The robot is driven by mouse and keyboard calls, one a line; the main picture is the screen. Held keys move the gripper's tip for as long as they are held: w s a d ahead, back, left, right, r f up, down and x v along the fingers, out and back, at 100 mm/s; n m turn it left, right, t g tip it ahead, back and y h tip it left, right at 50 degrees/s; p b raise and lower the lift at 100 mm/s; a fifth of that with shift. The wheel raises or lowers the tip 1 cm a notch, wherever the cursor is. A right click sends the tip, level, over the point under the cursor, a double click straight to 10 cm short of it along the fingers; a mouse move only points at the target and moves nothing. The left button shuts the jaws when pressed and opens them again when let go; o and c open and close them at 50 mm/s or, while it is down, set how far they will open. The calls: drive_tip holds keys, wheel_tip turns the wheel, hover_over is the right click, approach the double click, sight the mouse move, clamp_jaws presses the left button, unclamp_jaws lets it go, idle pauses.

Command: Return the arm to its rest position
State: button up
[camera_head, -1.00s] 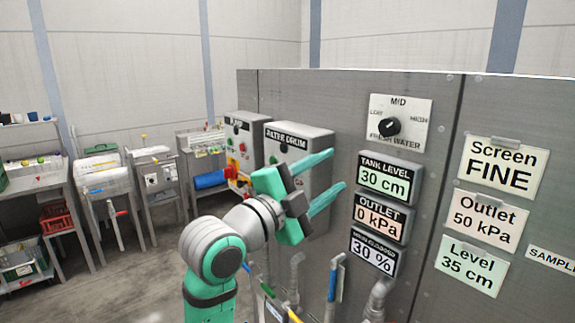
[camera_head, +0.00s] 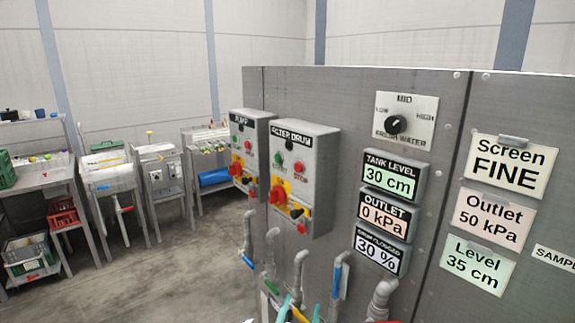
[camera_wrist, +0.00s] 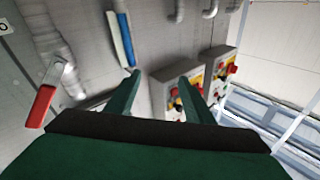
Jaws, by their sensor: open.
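My gripper (camera_wrist: 160,84) shows in the wrist view with its two green fingers spread apart and nothing between them. In the head view my arm is out of sight, except for what look like teal fingertips at the bottom edge. The wrist view is tilted and looks along the grey panel (camera_wrist: 95,25). A valve handle in blue and white (camera_wrist: 125,38) is near the left fingertip, and a red handle (camera_wrist: 42,105) is farther left. I cannot tell how close the fingers are to them.
The panel (camera_head: 345,110) carries a filter drum box (camera_head: 322,150), a pump box (camera_head: 262,130), a dial (camera_head: 396,124) and displays. Pipes with valve handles (camera_head: 338,275) jut out low on it. Benches stand at the far left. The floor (camera_head: 150,285) between is clear.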

drive_tip(key=s+a+f+n+g+y, duration=0.2)
drive_tip(key=s+f+n+y, duration=0.3)
drive_tip(key=s+f, duration=1.25)
drive_tip(key=s+a+f+g, duration=0.1)
drive_tip(key=s, duration=2.2)
drive_tip(key=shift+s+f+n+g, duration=0.2)
drive_tip(key=shift+n+g, duration=0.1)
drive_tip(key=shift+n, duration=0.1)
